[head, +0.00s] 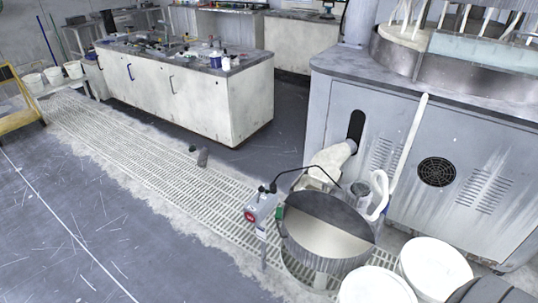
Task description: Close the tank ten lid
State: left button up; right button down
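A round metal tank (327,267) stands on the floor grating at the lower right in the head view. A dark grey half-round lid part (335,211) covers the far side of its mouth. The near side is uncovered and shows cream-coloured contents (322,240). I cannot tell whether another lid part is folded back, and I can read no tank number. A grey control box (262,210) with a red button stands on a post at the tank's left, with a black cable arching over. Neither of my grippers is in view.
A large grey machine cabinet (400,160) stands behind the tank. White buckets (378,287) crowd its right side. A white workbench (190,92) with clutter stands at the back left. A small grey object (202,157) is on the grating. The left floor is clear.

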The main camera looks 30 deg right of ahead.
aim_at(328, 207)
jog(key=i+j, duration=0.1)
jog(key=i, duration=0.4)
jog(key=i+j+z, duration=0.1)
jog(key=i, duration=0.4)
